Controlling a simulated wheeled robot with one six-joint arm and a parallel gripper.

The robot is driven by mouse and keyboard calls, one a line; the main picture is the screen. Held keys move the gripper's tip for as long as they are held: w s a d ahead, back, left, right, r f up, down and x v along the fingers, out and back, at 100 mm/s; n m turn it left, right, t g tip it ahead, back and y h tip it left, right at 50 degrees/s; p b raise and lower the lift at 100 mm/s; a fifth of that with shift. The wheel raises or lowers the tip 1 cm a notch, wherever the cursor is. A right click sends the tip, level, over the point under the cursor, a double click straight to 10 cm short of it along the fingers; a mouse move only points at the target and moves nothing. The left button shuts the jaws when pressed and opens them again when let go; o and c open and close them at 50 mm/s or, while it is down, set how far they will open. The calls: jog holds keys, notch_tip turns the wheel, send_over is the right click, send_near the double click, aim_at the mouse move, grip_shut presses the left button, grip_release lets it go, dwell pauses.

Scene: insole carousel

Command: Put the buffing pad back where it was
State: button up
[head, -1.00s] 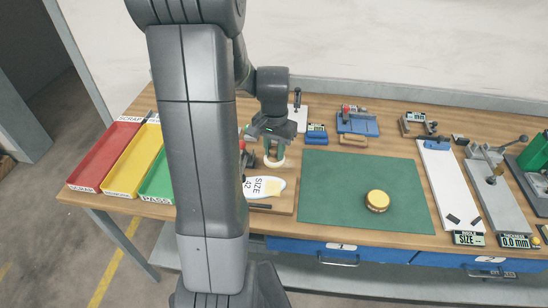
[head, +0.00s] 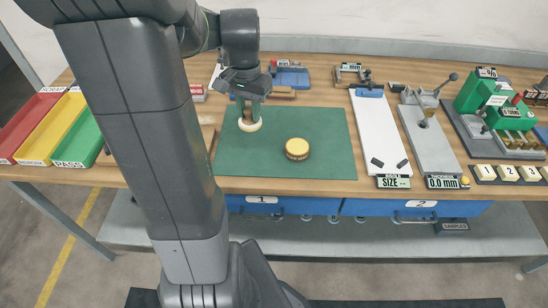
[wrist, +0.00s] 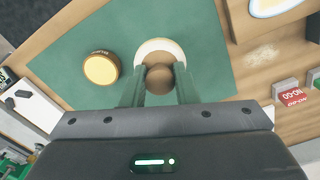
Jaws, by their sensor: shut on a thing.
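The buffing pad is a cream disc with a brown knob; it shows in the head view (head: 250,125) and the wrist view (wrist: 160,45). My gripper (head: 250,107) is shut on the knob, with a green finger on each side of it in the wrist view. The pad is over the left part of the green mat (head: 325,165). I cannot tell whether it touches the mat. A round yellow-topped tin (head: 297,149) sits on the mat to the right of the pad, apart from it. In the wrist view the tin (wrist: 101,68) is left of the pad.
A pale scuffed patch (wrist: 262,55) marks the bare wood beside the mat in the wrist view. A white gauge board (head: 380,135) and a grey thickness gauge (head: 430,140) stand right of the mat. Red, yellow and green trays (head: 82,138) are at left. The mat's right part is clear.

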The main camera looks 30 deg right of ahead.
jog(key=shift+s+d+f, duration=0.15)
jog(key=shift+s+f, duration=0.05)
jog(key=shift+f, duration=0.15)
notch_tip(320, 180, down, 9)
jog(key=shift+f, duration=0.1)
jog(key=shift+f, duration=0.1)
jog(key=shift+f, duration=0.15)
jog(key=o, duration=0.9)
notch_tip(320, 180, up, 12)
jog(key=shift+r, duration=0.25)
